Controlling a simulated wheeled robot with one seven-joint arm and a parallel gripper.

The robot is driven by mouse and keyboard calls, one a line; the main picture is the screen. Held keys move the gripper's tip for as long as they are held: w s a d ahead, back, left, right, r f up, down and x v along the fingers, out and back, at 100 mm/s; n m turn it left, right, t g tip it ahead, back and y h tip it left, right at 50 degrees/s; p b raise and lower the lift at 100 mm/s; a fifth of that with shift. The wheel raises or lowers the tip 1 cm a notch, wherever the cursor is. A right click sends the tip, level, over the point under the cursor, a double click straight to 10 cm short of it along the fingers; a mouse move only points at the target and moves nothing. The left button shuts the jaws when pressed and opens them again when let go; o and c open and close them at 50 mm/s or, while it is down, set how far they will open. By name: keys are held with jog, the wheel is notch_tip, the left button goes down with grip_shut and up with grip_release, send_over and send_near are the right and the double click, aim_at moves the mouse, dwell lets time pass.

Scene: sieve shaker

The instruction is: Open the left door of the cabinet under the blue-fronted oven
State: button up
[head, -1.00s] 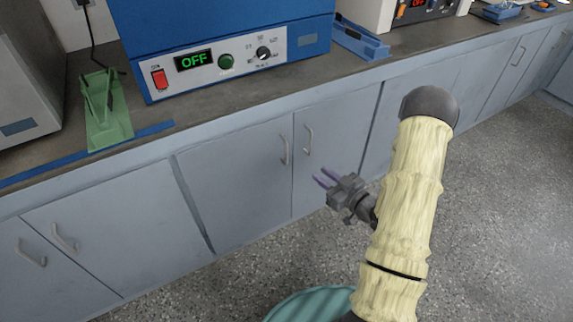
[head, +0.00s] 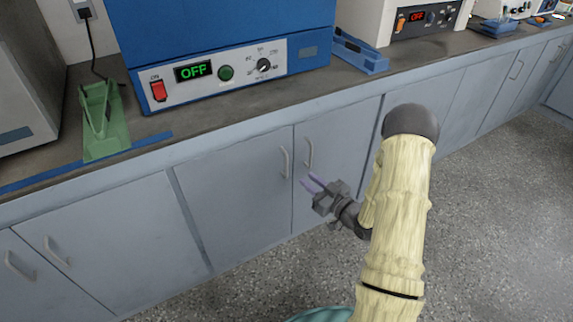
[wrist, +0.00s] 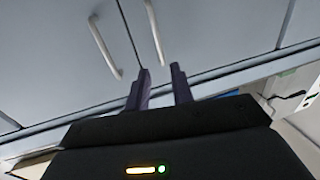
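The blue-fronted oven (head: 225,35) stands on the counter. The cabinet's closed left door (head: 235,200) lies below it, with a curved vertical handle (head: 285,162) near its right edge. The closed right door (head: 335,150) has its own handle (head: 309,152). My gripper (head: 307,180) is open and empty, just below the handles, overlapping the right door in the head view. The wrist view seems upside down. There the left door's handle (wrist: 154,30) reaches down between the open fingertips (wrist: 160,70), and the right door's handle (wrist: 104,48) is to their left. No contact with either handle is visible.
The worktop (head: 200,112) overhangs the cabinets. A green stand (head: 102,120) and a blue strip (head: 85,163) lie on it at left. More closed cabinet doors (head: 110,240) run to both sides. The speckled floor (head: 240,280) in front is clear.

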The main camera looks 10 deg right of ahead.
jog(key=b, duration=0.2)
send_over(286, 178)
jog(key=shift+w+d, duration=0.15)
jog(key=shift+w, duration=0.1)
grip_shut()
